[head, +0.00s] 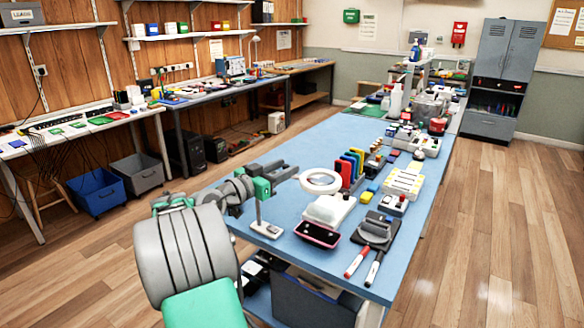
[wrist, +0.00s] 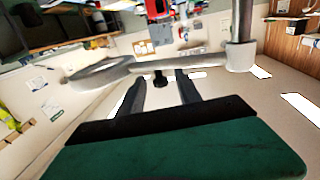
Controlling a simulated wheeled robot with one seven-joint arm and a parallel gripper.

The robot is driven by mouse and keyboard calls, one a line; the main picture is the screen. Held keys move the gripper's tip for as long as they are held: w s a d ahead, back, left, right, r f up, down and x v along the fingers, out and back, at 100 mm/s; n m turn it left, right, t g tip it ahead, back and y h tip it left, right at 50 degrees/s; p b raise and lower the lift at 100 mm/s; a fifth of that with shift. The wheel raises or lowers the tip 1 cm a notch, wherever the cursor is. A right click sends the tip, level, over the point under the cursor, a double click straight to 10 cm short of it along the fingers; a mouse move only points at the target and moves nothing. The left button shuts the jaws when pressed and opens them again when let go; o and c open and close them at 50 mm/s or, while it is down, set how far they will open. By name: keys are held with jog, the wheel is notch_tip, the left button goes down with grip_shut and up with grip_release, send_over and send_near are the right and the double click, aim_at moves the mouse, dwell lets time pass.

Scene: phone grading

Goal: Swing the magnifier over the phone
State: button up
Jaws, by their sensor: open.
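The magnifier has a white ring lens (head: 320,181) on an arm, and its stand (head: 267,229) is at the table's left edge. In the wrist view its ring (wrist: 98,73) is at the left and its post (wrist: 241,40) at the right, with the arm running across beyond my fingers. A small dark knob (wrist: 160,78) on that arm appears between the fingertips. My gripper (head: 287,172) is open, close to the magnifier arm; contact cannot be told.
A white block (head: 328,209) is behind the phone. A dark round-topped device (head: 375,231) and red and black markers (head: 356,261) are to its right. Coloured upright items (head: 350,167) stand behind the ring. The blue table (head: 313,140) is clear at its far left.

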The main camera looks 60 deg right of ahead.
aim_at(288, 166)
jog(key=x, duration=0.4)
jog(key=shift+d, duration=0.15)
jog(key=shift+c, duration=0.5)
grip_shut()
jog(key=shift+w, duration=0.1)
dwell(0.6)
